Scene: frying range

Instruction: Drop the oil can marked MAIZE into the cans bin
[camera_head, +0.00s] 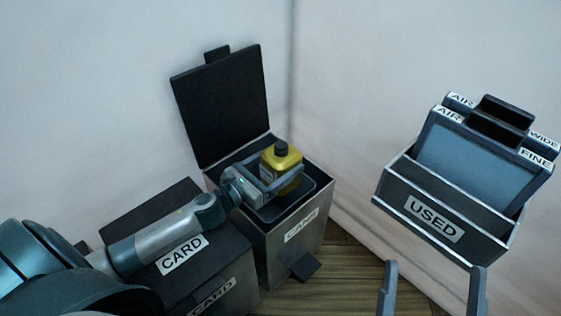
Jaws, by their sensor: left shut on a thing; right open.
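The yellow oil can (288,161) with a black cap is in the head view, upright over the open mouth of the cans bin. My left gripper (279,185) is shut on the can from its left side. The can's label is mostly hidden by the gripper, so I cannot read it. The cans bin (318,222) has a label on its front, and its black lid (222,107) stands raised at the back. I cannot tell how far the can's base is below the rim. My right gripper (432,290) is open and empty at the lower right.
A closed bin marked CARD (228,248) stands left of the cans bin, under my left arm. A wall rack marked USED (400,182) holds dark panels labelled AIR, WIDE and FINE at right. A black pedal (305,267) sticks out at the cans bin's foot. Wooden floor shows right of it.

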